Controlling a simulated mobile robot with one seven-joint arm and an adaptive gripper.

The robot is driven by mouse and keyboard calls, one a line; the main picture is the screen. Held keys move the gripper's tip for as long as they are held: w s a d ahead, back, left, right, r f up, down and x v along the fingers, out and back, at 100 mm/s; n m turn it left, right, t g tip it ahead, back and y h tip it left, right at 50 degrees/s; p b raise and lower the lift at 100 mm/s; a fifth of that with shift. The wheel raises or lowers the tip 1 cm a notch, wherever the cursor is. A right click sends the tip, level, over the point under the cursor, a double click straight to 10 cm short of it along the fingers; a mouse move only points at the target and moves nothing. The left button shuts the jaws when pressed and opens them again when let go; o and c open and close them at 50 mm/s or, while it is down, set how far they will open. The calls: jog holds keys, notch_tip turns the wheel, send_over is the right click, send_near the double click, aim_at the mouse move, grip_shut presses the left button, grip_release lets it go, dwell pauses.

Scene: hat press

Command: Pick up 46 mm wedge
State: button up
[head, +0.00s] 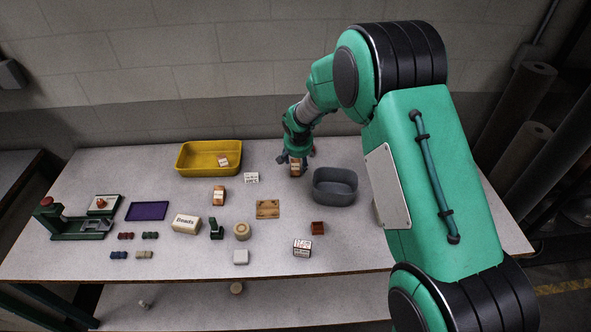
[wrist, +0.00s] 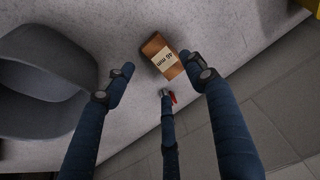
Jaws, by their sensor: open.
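The 46 mm wedge is an orange-brown wooden block with a pale label (wrist: 162,60), and the label appears upside down in the wrist view. In the head view the block (head: 295,170) stands on the table just left of the grey bin, right below my gripper (head: 291,158). In the wrist view my gripper (wrist: 155,72) is open, with three dark blue fingers spread. The wedge lies between and just beyond the two upper fingertips, with nothing held. Whether a finger touches it cannot be told.
A grey bin (head: 335,198) stands close on the right. A yellow bin (head: 186,166) holds a similar labelled block. Another labelled block (head: 218,196) and a white box (head: 251,178) stand to the left.

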aim_at(298, 167)
jog(key=shift+f, duration=0.1)
dwell(0.3)
jog(key=shift+b+x, duration=0.6)
jog(key=shift+x, duration=1.9)
jog(key=shift+a, duration=0.15)
jog(key=c, duration=1)
